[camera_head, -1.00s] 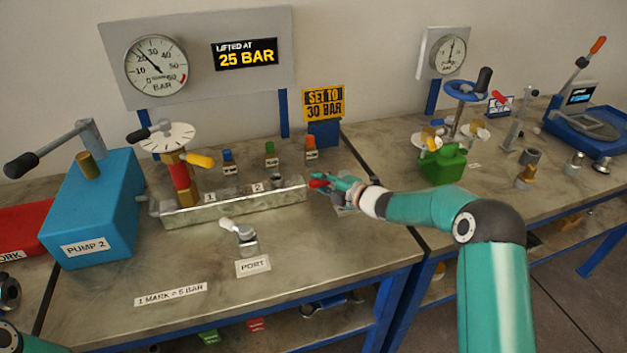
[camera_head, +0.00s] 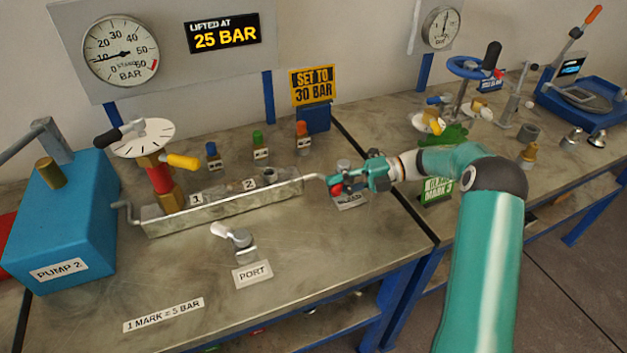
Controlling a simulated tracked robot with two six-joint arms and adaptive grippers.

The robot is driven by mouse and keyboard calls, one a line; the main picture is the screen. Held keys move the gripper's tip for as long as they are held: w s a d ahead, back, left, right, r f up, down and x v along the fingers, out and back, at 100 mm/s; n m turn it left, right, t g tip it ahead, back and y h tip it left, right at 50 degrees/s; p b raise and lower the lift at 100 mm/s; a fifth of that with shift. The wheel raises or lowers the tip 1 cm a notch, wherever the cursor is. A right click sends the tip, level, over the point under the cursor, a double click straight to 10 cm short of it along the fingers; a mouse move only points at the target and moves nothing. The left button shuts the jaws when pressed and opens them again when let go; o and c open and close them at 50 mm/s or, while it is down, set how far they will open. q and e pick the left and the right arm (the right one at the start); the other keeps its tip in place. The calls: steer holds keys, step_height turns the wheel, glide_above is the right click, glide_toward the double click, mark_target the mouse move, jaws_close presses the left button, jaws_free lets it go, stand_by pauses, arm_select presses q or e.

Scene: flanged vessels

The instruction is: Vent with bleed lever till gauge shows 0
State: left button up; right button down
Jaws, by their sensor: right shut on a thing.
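The round pressure gauge (camera_head: 121,52) is on the board at the back left; its needle points left, close to the 10 mark. The bleed lever with its red grip (camera_head: 335,189) is at the right end of the metal manifold (camera_head: 225,209), above a partly hidden label (camera_head: 350,202). My right gripper (camera_head: 342,185) is shut on the bleed lever and covers much of it. My left gripper is not in view.
A blue pump (camera_head: 62,225) stands on the left. A valve with a white dial (camera_head: 143,138) rises from the manifold. A port lever (camera_head: 235,237) is in front. The bench's front right is clear. A second bench with instruments is at right.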

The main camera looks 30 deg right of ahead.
steer(key=shift+s+d+f+n+g+y+b, duration=0.1)
steer(key=shift+s+d+n+g+y+b, duration=0.15)
steer(key=shift+n+g, duration=0.3)
steer(key=shift+s+d+f+n+g+y+b, duration=0.1)
steer(key=shift+s+d+n+g+y+b, duration=0.2)
steer(key=shift+g, duration=0.35)
steer(key=shift+a, duration=0.1)
steer(key=c, duration=1)
jaws_free()
steer(key=shift+w, duration=0.15)
steer(key=shift+o, duration=0.3)
steer(key=shift+r, duration=0.1)
